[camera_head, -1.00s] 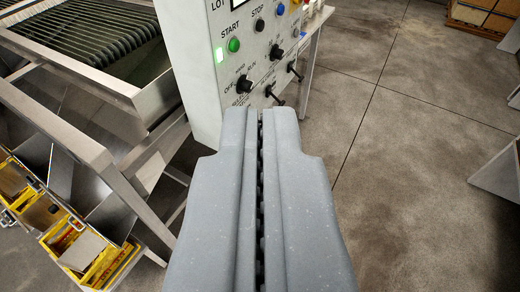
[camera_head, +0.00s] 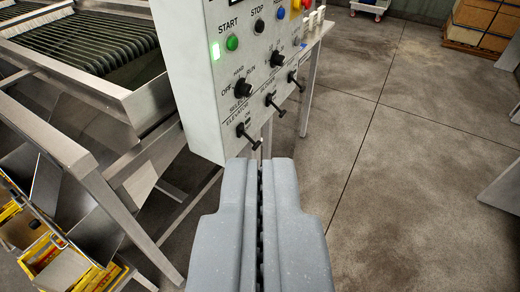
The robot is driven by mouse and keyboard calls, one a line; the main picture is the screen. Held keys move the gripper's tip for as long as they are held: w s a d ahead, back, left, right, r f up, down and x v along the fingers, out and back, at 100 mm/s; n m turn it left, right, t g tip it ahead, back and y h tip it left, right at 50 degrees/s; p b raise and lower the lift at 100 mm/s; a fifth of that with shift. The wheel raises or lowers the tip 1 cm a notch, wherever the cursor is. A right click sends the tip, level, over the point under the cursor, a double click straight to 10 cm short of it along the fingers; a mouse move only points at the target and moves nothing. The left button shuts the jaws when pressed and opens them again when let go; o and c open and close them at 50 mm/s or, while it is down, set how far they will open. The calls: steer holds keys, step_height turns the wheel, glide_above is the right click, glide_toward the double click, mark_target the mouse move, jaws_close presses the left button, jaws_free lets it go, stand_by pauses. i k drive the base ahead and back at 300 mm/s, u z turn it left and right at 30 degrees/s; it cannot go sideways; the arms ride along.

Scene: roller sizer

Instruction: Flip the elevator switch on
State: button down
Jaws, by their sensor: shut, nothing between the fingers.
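The white control panel (camera_head: 200,95) stands upright in the upper middle. Its lower row holds several black toggle levers. The one labelled ELEVATOR, the elevator switch (camera_head: 248,137), is lowest and leftmost, with its lever sticking out and down to the right. My gripper (camera_head: 261,166) is shut and empty. Its tips are just below the elevator switch in the picture; I cannot tell whether they touch it. Two similar toggles (camera_head: 273,105) sit farther up and right on the panel.
Above the toggles are a green START button (camera_head: 232,43), a black STOP button (camera_head: 259,26) and a rotary selector (camera_head: 243,88). The roller sizer's metal frame (camera_head: 100,120) fills the left, with yellow crates (camera_head: 50,255) below. Open concrete floor (camera_head: 400,140) lies right.

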mark_target(256, 145)
steer(key=z, duration=0.05)
steer(key=k, duration=0.55)
steer(key=z, duration=0.35)
steer(key=i, duration=1.1)
steer(key=z, duration=0.45)
